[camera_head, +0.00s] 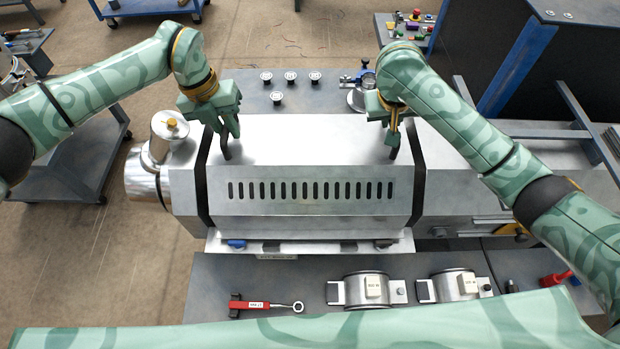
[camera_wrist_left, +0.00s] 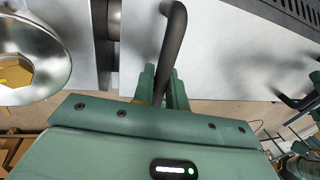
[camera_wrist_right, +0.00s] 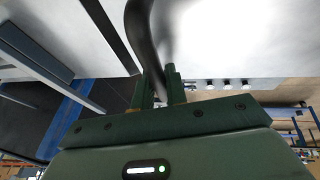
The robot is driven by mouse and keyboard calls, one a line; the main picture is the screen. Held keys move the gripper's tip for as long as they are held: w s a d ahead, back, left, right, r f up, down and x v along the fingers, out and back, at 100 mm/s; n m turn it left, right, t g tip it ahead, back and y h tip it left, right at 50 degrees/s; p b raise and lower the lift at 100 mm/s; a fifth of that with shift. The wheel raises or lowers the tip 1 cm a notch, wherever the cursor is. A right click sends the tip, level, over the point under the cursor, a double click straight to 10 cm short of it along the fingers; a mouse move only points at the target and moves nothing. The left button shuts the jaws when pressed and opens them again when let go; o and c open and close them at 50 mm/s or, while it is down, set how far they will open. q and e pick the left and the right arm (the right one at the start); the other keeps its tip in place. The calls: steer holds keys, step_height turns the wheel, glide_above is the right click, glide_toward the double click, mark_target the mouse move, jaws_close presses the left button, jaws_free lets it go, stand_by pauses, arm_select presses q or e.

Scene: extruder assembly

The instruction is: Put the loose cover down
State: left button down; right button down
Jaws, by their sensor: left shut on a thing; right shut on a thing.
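The loose cover (camera_head: 300,150) is a silver metal hood with a row of dark vent slots along its front face. It sits over the middle of the extruder, between two dark bands. My left gripper (camera_head: 226,138) is shut on the dark bar handle at the cover's left end; the handle (camera_wrist_left: 172,50) shows between the fingers in the left wrist view. My right gripper (camera_head: 393,138) is shut on the handle at the right end, which shows in the right wrist view (camera_wrist_right: 143,40). I cannot tell whether the cover touches the machine all along its edges.
Several small round knobs (camera_head: 290,77) stand on the grey surface behind the cover. A metal hopper (camera_head: 168,128) stands at left. A dark cabinet (camera_head: 560,70) fills the back right.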

arm_select(q)
steer(key=c, duration=1.5)
jaws_free()
steer(key=shift+f, duration=0.1)
arm_select(e)
steer(key=c, duration=1.5)
jaws_free()
steer(key=shift+f, duration=0.1)
arm_select(q)
steer(key=shift+o, duration=0.5)
arm_select(e)
steer(key=shift+o, duration=0.5)
steer(key=shift+s+a+r, duration=0.1)
steer(key=shift+r, duration=0.2)
arm_select(q)
steer(key=v, duration=1.2)
arm_select(e)
steer(key=v, duration=1.1)
steer(key=shift+r, duration=0.2)
arm_select(q)
steer(key=shift+s, duration=0.1)
arm_select(e)
steer(key=shift+s, duration=0.1)
